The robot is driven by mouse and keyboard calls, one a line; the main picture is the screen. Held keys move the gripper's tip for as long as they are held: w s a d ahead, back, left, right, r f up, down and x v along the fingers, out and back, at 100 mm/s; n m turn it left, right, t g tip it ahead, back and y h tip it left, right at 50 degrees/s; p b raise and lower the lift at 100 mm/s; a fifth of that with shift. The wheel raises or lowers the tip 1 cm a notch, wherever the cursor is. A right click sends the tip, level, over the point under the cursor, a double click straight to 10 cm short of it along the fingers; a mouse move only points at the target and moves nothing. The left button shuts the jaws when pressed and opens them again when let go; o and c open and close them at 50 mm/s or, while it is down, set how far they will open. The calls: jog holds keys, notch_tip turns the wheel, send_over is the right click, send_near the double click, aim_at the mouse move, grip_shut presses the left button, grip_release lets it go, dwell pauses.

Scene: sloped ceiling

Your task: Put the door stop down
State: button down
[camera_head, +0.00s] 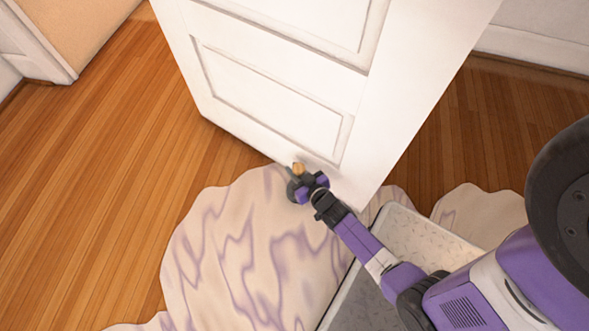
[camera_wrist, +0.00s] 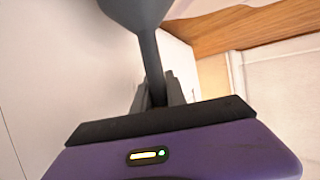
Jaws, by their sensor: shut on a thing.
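My gripper (camera_head: 304,184) is low in front of the lower part of the white door, near its bottom edge. In the wrist view, the fingers (camera_wrist: 158,92) are shut on the narrow stem of a dark grey door stop (camera_wrist: 139,14). The door stop widens away from the fingers, and the frame's top edge cuts it off. In the head view a small tan piece (camera_head: 298,169) shows at the gripper's tip; I cannot tell whether it is part of the door stop. I cannot tell whether the door stop touches the floor or the door.
The white panelled door (camera_head: 275,100) stands across the middle. A cream and purple wavy rug (camera_head: 225,245) lies in front of it. A pale grey tray-like thing (camera_head: 400,235) is beneath my arm. The wooden floor (camera_head: 90,200) at left is clear.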

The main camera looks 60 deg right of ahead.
jog(key=c, duration=1.3)
grip_release()
jog(key=shift+c, duration=0.2)
jog(key=shift+r, duration=0.1)
jog(key=shift+s+a+r+p, duration=0.1)
jog(key=shift+s+r+p, duration=0.1)
jog(key=shift+p, duration=0.2)
jog(key=p+v, duration=0.5)
jog(key=v, duration=0.7)
jog(key=s+a+r+n+t+y, duration=0.2)
jog(key=s+a+r, duration=0.4)
jog(key=a+r, duration=0.5)
jog(key=s+a+r+n+y, duration=0.1)
jog(key=s+r, duration=0.1)
jog(key=r, duration=1)
jog(key=s+a+r+n+y, duration=0.2)
jog(key=r, duration=1.1)
jog(key=shift+s+a+t+y, duration=0.3)
